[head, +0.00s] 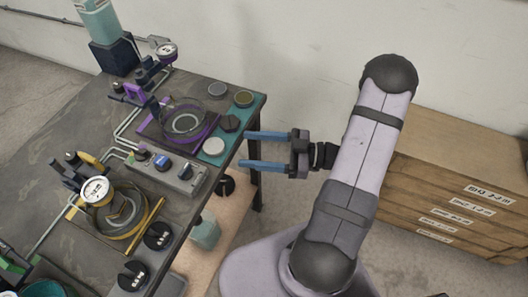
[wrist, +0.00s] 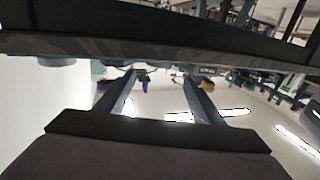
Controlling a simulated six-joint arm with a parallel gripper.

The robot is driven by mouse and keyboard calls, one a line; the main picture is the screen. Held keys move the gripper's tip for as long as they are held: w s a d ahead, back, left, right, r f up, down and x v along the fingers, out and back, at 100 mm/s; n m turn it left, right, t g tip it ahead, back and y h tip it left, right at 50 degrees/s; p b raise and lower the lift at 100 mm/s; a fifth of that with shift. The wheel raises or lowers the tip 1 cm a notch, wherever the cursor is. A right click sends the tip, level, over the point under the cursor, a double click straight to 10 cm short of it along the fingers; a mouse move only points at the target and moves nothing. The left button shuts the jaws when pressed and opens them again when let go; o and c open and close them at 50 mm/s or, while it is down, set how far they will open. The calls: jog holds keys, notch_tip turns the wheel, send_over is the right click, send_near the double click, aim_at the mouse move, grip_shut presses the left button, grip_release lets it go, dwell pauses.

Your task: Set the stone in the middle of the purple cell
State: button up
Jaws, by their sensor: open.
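The purple cell (head: 157,133) is a purple-edged station at the back of the bench, with a round ring fixture (head: 186,123) in it. I cannot tell for certain which thing is the stone. My gripper (head: 244,150) is open and empty, with blue fingers pointing left at the bench's right edge, right of the pale disc. The open fingers also show in the wrist view (wrist: 159,80).
A yellow-framed station (head: 126,212) with a gauge stands nearer the front, with dark slotted discs (head: 159,236) beside it. A grey switch box (head: 178,172) lies between the stations. Wooden drawers (head: 455,185) stand at right. A lower shelf (head: 215,222) holds a teal container.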

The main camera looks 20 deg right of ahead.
jog(key=shift+b+v, duration=0.3)
jog(key=shift+v, duration=1.1)
jog(key=shift+o, duration=0.7)
jog(key=shift+r, duration=0.1)
jog(key=s+a+r+m+t+p, duration=0.1)
jog(key=a+r+m+p, duration=0.1)
jog(key=a+r+p, duration=0.4)
jog(key=m+t+h+p, duration=0.1)
jog(key=m+p, duration=0.1)
jog(key=p, duration=0.1)
jog(key=t+h+b, duration=0.1)
jog(key=h, duration=0.2)
send_near(214, 147)
jog(key=shift+w+a+n+p, duration=0.35)
jog(key=shift+w+a, duration=0.35)
jog(key=shift+w, duration=0.3)
